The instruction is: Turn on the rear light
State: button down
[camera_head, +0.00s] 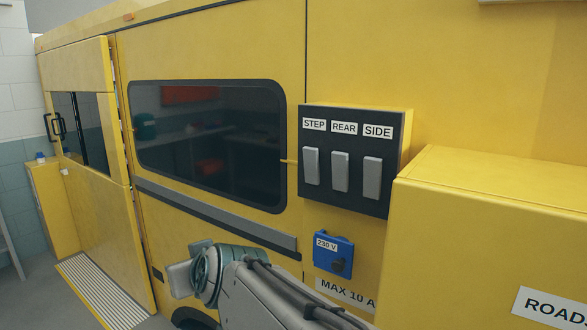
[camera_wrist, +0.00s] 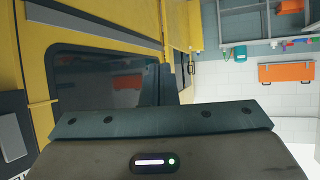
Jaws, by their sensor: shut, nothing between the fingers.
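A dark switch panel (camera_head: 355,197) on the yellow vehicle wall carries three grey rocker switches labelled STEP, REAR and SIDE. The REAR switch (camera_head: 340,171) is the middle one, between the STEP switch (camera_head: 311,165) and the SIDE switch (camera_head: 372,178). My gripper (camera_head: 180,279) is low and left of the panel in the head view, apart from the switches and partly hidden by my arm. It is shut and empty. In the wrist view, part of the dark panel (camera_wrist: 12,100) with a grey switch shows at the left edge. I cannot tell the switch's position from these frames.
A blue 230 V socket (camera_head: 333,254) sits below the panel. A yellow box (camera_head: 480,240) juts out to the right of it. A dark window (camera_head: 210,140) lies left of the panel. A ribbed step (camera_head: 103,292) is at lower left.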

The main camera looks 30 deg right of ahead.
aim_at(333, 153)
jog(key=w+d+r+m+t+h+b, duration=0.3)
jog(key=w+d+r+m+t+h, duration=0.25)
jog(key=d+r+h, duration=0.35)
jog(key=s+d+r+m+g+h+b, duration=0.2)
jog(key=s+d+m+g+h+b, duration=0.1)
jog(key=s+d+m+g+h, duration=0.3)
jog(key=shift+s+d+r+m+g+h, duration=0.25)
jog(key=shift+d+m+g+h, duration=1)
jog(key=shift+d+g+h, duration=0.85)
jog(key=p+x, duration=0.2)
jog(key=x, duration=1.2)
jog(key=shift+w+a+f, duration=0.1)
jog(key=shift+f, duration=0.05)
